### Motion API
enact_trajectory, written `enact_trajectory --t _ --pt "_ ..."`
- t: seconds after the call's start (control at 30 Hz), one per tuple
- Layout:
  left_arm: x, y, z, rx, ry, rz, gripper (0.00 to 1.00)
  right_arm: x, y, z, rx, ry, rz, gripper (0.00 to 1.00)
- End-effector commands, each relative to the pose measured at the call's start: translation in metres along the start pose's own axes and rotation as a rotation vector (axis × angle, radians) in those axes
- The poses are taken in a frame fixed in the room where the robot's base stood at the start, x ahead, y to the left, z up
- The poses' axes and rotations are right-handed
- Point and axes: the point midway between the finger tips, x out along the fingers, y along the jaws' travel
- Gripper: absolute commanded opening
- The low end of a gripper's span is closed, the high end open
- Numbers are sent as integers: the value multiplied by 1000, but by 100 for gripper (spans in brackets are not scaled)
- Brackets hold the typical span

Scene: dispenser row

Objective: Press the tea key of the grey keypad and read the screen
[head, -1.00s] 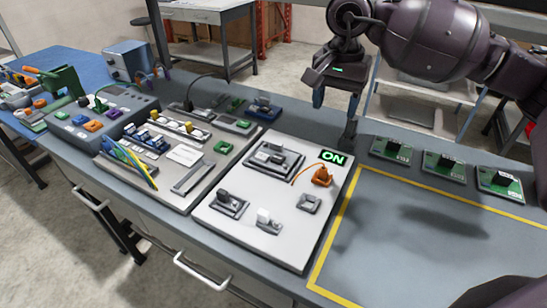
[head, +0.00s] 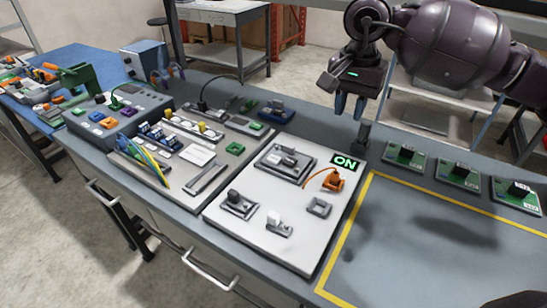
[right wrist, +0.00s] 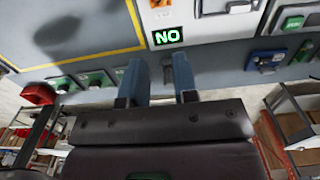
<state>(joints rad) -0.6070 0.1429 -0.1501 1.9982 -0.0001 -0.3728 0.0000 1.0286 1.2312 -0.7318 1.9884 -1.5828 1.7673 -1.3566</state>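A grey box with coloured blocks on its sloped top (head: 140,102) stands at the left of the bench. I cannot tell whether it is the grey keypad, and no tea key label is legible. A small lit screen reading ON in green (head: 344,161) stands at the back right of the white panel; it shows upside down in the right wrist view (right wrist: 167,37). My right gripper (head: 349,106) hangs above the bench's back edge, behind the ON screen. Its two blue fingers are apart and nothing is held between them (right wrist: 160,80). My left gripper is not in view.
The white panel (head: 262,238) carries several grey fixtures and an orange part (head: 333,182). Several green boards (head: 458,174) lie at the back right. The yellow-outlined area (head: 430,245) is clear.

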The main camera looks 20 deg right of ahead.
Motion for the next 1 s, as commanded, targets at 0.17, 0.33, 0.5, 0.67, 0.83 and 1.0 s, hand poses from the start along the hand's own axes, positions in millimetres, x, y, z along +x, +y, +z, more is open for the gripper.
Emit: enact_trajectory --t 0.17,0.33,0.5,0.67,0.83,1.0 --pt "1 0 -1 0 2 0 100 0 0 0 0 0 0 0" --pt "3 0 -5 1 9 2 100 0 0 0 0 0 0 0" --pt "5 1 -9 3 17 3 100 0 0 0 0 0 0 0" --pt "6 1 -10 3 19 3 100 0 0 0 0 0 0 0" --pt "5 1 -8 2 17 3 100 0 0 0 0 0 0 0" --pt "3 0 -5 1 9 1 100 0 0 0 0 0 0 0"
